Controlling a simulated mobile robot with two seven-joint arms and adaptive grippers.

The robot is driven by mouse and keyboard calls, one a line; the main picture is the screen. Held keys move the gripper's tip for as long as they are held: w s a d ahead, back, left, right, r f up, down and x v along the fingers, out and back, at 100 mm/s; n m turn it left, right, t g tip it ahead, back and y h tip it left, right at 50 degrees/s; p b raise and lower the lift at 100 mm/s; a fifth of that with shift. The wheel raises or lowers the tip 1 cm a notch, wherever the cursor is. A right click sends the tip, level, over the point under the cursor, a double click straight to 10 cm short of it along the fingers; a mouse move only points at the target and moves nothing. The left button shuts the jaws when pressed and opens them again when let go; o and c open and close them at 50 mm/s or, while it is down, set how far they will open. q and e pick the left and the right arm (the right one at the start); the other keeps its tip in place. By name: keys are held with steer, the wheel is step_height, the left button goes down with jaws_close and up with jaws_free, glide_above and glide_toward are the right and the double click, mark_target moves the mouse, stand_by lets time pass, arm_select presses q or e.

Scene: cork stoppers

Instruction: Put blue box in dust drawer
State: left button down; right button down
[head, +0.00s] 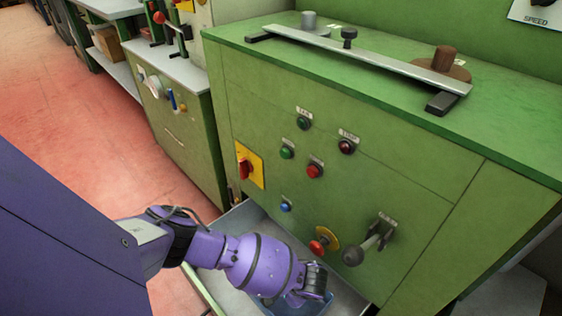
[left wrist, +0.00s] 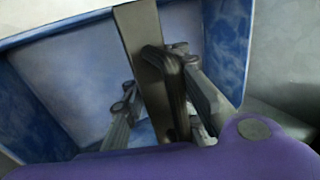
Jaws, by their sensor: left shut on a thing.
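The dust drawer (head: 245,217) is a pale grey metal tray pulled out from the lower front of the green machine. The blue box (head: 322,303) is partly visible inside the drawer's outline, beneath my left wrist. In the left wrist view, the blue box (left wrist: 42,105) fills most of the picture, with a grey-brown bar (left wrist: 143,40) across its middle. My left gripper (left wrist: 160,110) has its fingers on either side of this bar and is shut on it. In the head view my wrist hides the fingers. Whether the box touches the drawer floor cannot be told. My right gripper is not in view.
The green machine (head: 400,215) stands close behind the drawer. Its lever (head: 368,245) and red knob (head: 318,247) stick out just above my left wrist. A smaller green cabinet (head: 180,125) stands at the left, with reddish open floor (head: 70,120) beyond.

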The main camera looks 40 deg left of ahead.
arm_select(q)
steer(key=shift+f, duration=0.25)
steer(key=c, duration=1.7)
jaws_free()
steer(key=shift+o, duration=1.2)
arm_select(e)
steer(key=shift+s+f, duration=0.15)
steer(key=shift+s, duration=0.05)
arm_select(q)
steer(key=shift+d+r, duration=0.15)
steer(key=shift+r, duration=0.4)
steer(key=p+v, duration=0.5)
steer(key=v, duration=0.6)
steer(key=shift+r+p, duration=0.15)
steer(key=shift+p, duration=0.2)
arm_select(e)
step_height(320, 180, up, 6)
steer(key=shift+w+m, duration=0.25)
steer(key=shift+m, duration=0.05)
arm_select(q)
steer(key=shift+d, duration=0.1)
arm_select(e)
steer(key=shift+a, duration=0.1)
